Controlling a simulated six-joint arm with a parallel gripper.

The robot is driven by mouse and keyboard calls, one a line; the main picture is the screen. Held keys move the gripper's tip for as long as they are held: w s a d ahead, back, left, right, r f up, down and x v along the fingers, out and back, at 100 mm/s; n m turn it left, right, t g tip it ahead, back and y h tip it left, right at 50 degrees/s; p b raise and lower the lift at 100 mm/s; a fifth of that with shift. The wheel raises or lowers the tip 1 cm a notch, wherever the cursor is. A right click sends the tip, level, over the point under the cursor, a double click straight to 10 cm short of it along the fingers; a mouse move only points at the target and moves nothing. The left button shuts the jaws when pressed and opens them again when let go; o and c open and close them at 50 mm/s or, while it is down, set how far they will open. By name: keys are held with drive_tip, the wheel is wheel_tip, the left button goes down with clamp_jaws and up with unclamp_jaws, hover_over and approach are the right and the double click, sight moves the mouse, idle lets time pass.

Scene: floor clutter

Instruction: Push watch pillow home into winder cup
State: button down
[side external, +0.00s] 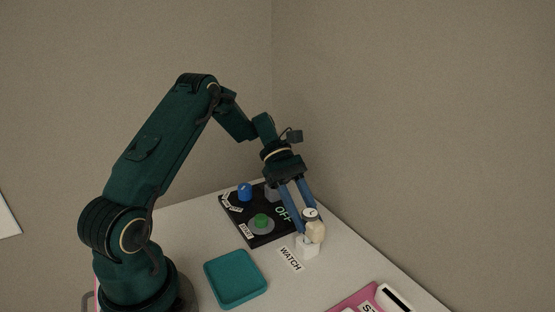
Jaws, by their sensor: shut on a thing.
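The watch pillow (316,232) is a small cream block with a round, dark-rimmed watch (310,214) at its upper end. My gripper (310,229) points down with two blue fingers and is shut on the pillow. The white winder cup (306,250) stands on the table directly below, behind a "WATCH" label (289,259). The pillow is over the cup and overlaps its top in this view. I cannot tell how deep it sits in the cup. The fingertips partly hide the pillow.
A black panel (238,223) behind the cup carries a blue knob (245,191), a green button (261,221) and a lit "OFF" sign (283,214). A teal tray (235,301) lies front left. A pink item (350,301) and a white, black-edged item (394,297) lie front right.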

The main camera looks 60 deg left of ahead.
drive_tip(key=shift+r, duration=1.6)
drive_tip(key=shift+w+a+n+t, duration=0.15)
drive_tip(key=shift+w+n+t, duration=0.35)
drive_tip(key=shift+n, duration=0.1)
drive_tip(key=a+r+n+t+y, duration=0.2)
drive_tip(key=a+r+n+t, duration=0.1)
drive_tip(key=a, duration=0.5)
drive_tip(key=a+r+n+t+y, duration=0.3)
drive_tip(key=a+r+n+t, duration=0.1)
drive_tip(key=a+n, duration=0.3)
drive_tip(key=shift+a+n+t, duration=0.4)
drive_tip(key=shift+a+t, duration=0.1)
drive_tip(key=shift+a, duration=0.45)
drive_tip(key=shift+f, duration=2.95)
drive_tip(key=shift+f, duration=2)
